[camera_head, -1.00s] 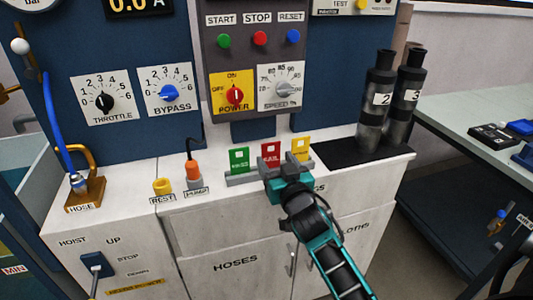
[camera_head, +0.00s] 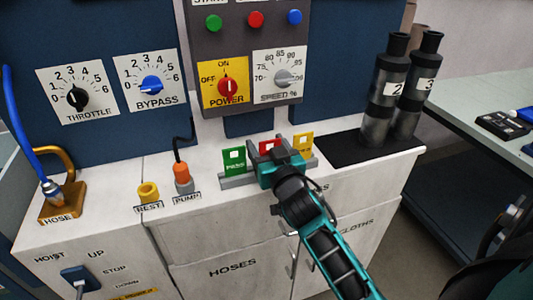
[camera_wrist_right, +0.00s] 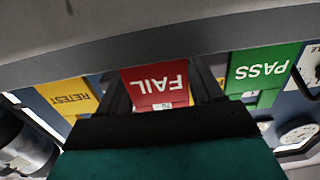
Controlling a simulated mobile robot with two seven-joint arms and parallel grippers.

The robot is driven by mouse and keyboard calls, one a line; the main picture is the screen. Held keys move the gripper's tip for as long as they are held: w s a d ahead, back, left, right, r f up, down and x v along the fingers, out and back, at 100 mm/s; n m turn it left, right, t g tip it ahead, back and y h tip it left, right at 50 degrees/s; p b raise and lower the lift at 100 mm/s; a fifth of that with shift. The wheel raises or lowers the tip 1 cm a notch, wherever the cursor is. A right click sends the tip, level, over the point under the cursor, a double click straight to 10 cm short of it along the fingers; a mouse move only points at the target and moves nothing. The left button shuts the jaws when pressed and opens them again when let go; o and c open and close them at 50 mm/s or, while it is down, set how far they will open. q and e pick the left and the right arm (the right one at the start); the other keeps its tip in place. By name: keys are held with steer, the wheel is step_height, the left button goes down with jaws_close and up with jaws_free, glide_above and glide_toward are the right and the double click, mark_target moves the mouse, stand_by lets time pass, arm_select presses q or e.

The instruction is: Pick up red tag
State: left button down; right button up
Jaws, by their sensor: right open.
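The red FAIL tag (camera_head: 268,147) stands in a grey holder (camera_head: 232,182) on the white cabinet top, between the green PASS tag (camera_head: 234,160) and the yellow RETEST tag (camera_head: 303,144). My right gripper (camera_head: 268,149) is open at the red tag and hides its lower part in the head view. In the right wrist view, the red tag (camera_wrist_right: 158,86) shows between the two fingers of the right gripper (camera_wrist_right: 160,92), with green at one side and yellow at the other. I cannot tell whether the fingers touch it. My left gripper is not in view.
Black tubes marked 2 (camera_head: 384,95) and 3 (camera_head: 415,90) stand on a dark mat at the right. An orange pump plug (camera_head: 182,173) and a yellow rest ring (camera_head: 149,193) are left of the tags. The blue control panel (camera_head: 120,130) rises behind.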

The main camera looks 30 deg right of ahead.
steer(key=shift+s+r, duration=0.1)
steer(key=shift+s, duration=0.05)
steer(key=c, duration=0.7)
steer(key=shift+r+p, duration=2.75)
steer(key=shift+r, duration=7.25)
